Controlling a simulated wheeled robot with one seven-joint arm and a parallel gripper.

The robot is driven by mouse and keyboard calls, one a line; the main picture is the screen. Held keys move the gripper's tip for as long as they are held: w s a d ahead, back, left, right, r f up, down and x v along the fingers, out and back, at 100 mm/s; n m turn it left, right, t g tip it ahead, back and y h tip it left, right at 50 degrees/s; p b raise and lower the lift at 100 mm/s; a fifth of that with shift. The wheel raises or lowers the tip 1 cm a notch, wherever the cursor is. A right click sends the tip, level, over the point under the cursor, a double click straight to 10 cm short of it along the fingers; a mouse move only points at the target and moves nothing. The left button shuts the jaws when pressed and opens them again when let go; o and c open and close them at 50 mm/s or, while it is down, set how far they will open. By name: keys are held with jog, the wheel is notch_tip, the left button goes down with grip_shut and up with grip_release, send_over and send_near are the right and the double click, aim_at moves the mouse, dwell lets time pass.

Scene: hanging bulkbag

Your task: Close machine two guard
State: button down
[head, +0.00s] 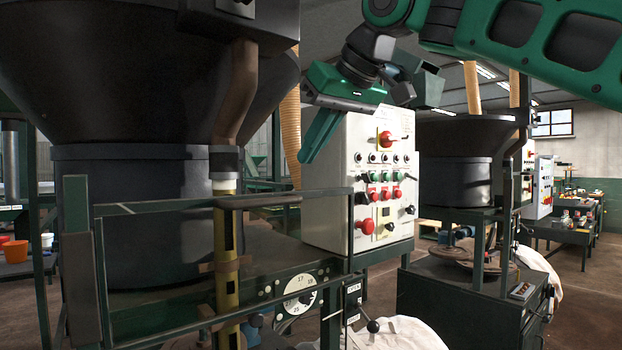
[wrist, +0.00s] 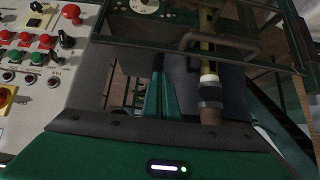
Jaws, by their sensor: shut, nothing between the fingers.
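The near machine has a dark hopper (head: 130,215) and a guard (head: 145,208), a green-framed, see-through panel with a dark bar handle (head: 285,199) along its top. The guard stands angled at the machine's front; I cannot tell how far it is open. No number marking it as machine two is readable. My gripper (head: 312,150) is shut and empty, with its green fingers pointing down, left of the control box and above the handle. In the wrist view the shut fingers (wrist: 160,95) are apart from the guard frame and its bar handle (wrist: 218,42).
A white control box (head: 375,180) with buttons and a red stop stands close right of my gripper. A yellow post (head: 226,260) rises behind the guard. A second hopper machine (head: 465,165) stands further right.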

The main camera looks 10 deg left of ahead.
jog(key=shift+w+a+f, duration=0.1)
jog(key=shift+f, duration=1)
jog(key=shift+a+f, duration=0.1)
jog(key=shift+f, duration=1)
